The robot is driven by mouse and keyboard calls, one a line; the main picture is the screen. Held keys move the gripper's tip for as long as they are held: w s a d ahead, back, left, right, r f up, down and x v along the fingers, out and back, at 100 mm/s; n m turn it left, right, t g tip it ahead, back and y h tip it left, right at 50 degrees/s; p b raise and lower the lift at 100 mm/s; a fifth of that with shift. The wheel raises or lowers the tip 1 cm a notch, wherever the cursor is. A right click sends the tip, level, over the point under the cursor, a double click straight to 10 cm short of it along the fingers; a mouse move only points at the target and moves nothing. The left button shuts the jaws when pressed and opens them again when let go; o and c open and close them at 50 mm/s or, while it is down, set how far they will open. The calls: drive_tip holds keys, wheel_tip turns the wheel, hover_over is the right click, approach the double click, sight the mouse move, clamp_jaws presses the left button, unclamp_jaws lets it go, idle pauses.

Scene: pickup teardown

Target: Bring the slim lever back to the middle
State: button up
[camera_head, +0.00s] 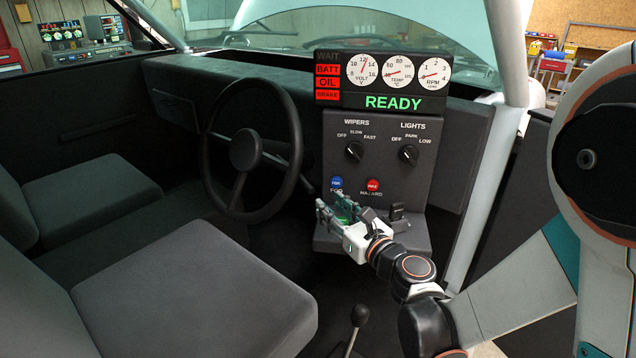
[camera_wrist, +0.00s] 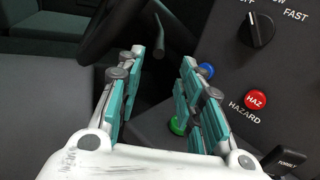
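A slim dark lever (camera_head: 308,186) sticks out to the right of the steering column, low beside the wheel rim. In the wrist view the lever (camera_wrist: 159,38) hangs ahead of and just beyond the fingertips, angled down. My gripper (camera_head: 334,209) is in front of the lower dash panel, to the right of the lever. In the wrist view my gripper (camera_wrist: 163,62) is open, with two teal-padded fingers apart and nothing between them. The gripper appears apart from the lever. The lever's root is hidden behind the wheel.
The steering wheel (camera_head: 246,150) stands left of my gripper. The dash panel (camera_head: 380,118) holds two knobs, a blue FOG button (camera_head: 337,183) and a red hazard button (camera_head: 373,185). A green button (camera_wrist: 178,126) is by the right finger. A floor lever (camera_head: 358,314) stands below.

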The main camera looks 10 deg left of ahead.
sight(307, 182)
drive_tip(key=b+x, duration=0.2)
drive_tip(key=x, duration=1)
drive_tip(key=shift+w+a, duration=0.2)
drive_tip(key=shift+a, duration=0.1)
clamp_jaws()
